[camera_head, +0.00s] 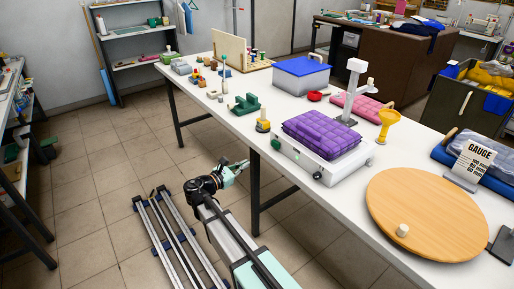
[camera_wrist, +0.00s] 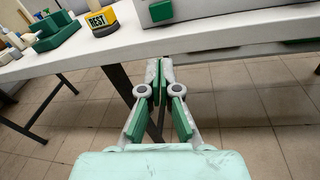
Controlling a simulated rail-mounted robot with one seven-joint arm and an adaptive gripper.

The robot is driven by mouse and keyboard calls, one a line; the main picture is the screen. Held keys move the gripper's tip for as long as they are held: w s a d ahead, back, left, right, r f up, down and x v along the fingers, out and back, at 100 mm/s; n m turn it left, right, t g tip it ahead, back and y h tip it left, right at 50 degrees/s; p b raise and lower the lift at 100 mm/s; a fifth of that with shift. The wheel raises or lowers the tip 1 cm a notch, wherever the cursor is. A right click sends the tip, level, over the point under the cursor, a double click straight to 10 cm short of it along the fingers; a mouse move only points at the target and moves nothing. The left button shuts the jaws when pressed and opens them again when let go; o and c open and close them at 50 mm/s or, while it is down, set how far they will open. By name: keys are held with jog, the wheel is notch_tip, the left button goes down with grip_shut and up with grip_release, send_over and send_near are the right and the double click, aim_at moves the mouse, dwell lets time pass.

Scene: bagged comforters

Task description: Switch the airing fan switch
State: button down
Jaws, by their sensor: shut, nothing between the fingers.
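A white box (camera_head: 320,163) with a purple quilted bag (camera_head: 322,136) on top stands on the long white table (camera_head: 225,113). Its front face has a green button (camera_head: 276,145) and a small round knob (camera_head: 317,175). I cannot tell which of these, if either, is the airing fan switch. In the wrist view a green square (camera_wrist: 161,11) shows on the grey-white front at the top edge. My gripper (camera_head: 245,165) is off the table's front edge, below and left of the box, apart from it. In the wrist view its green-padded fingers (camera_wrist: 160,82) are shut and empty.
The table edge (camera_wrist: 215,47) crosses ahead of my fingers.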

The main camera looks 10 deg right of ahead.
aim_at(273, 144)
jog(key=r+n, duration=0.1)
jog(key=n, duration=0.1)
jog(key=shift+r+n, duration=0.15)
jog(key=shift+n, duration=0.15)
jog(key=p+x, duration=0.1)
jog(key=x, duration=0.3)
jog(key=p+x, duration=0.1)
jog(key=x, duration=0.4)
jog(key=p+x, duration=0.1)
jog(key=x, duration=0.4)
jog(key=shift+d+r, duration=0.1)
jog(key=shift+r, duration=0.2)
jog(key=shift+h, duration=0.3)
